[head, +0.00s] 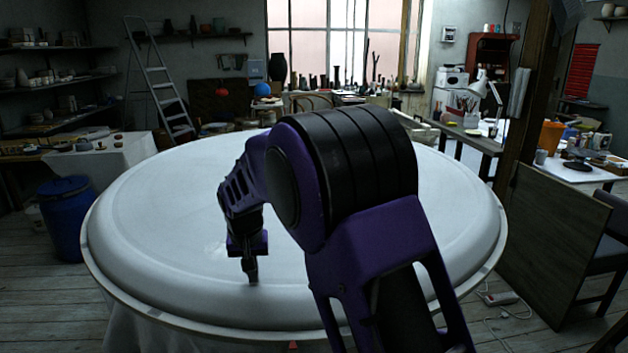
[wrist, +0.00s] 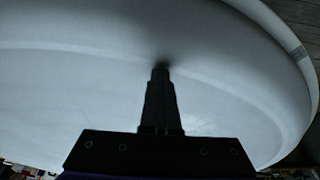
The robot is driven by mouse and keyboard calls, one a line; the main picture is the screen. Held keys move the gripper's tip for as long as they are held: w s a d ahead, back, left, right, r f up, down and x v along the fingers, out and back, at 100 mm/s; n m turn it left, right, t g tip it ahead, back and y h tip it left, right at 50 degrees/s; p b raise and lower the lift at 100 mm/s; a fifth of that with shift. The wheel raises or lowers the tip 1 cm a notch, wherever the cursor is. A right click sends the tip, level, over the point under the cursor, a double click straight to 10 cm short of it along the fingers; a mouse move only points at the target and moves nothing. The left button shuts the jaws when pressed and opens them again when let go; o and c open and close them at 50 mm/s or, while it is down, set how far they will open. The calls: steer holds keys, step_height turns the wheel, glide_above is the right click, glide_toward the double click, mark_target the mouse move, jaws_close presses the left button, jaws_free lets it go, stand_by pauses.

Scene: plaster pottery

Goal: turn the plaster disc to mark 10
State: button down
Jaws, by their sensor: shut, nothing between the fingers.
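The plaster disc (head: 160,235) is a large round white slab with a raised, rounded edge, and it fills the middle of the head view. The disc (wrist: 60,85) also fills most of the wrist view. My gripper (head: 252,281) is shut and empty, pointing down at the near part of the disc. In the wrist view, my gripper (wrist: 161,68) has its fingertips together at a dark shadow on the disc's surface; they touch it or are very close. A small grey mark (wrist: 299,53) shows on the outer rim. I cannot read any number. My arm hides the disc's right-middle part.
A blue barrel (head: 66,220) stands left of the disc, by a cloth-covered table (head: 105,155). A stepladder (head: 160,85) stands behind. At right are a wooden post (head: 520,100) and a dark panel (head: 550,240). A small red thing (head: 292,346) shows below the near rim.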

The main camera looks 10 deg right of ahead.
mark_target(241, 281)
steer(key=shift+w+a+f+p, duration=0.1)
steer(key=shift+a+f+p, duration=0.1)
steer(key=shift+a, duration=0.75)
steer(key=shift+w+a+f+p, duration=0.1)
steer(key=shift+a+p, duration=0.1)
steer(key=shift+a, duration=0.75)
steer(key=shift+d+r, duration=0.15)
steer(key=shift+d, duration=0.2)
steer(key=shift+r, duration=0.15)
steer(key=shift+w+a+r+p, duration=0.1)
steer(key=shift+w+r+p, duration=0.05)
steer(key=shift+r+p, duration=0.3)
steer(key=w+p+v, duration=0.1)
steer(key=p+v, duration=0.3)
steer(key=v, duration=0.2)
steer(key=shift+w, duration=0.2)
steer(key=shift+r, duration=0.15)
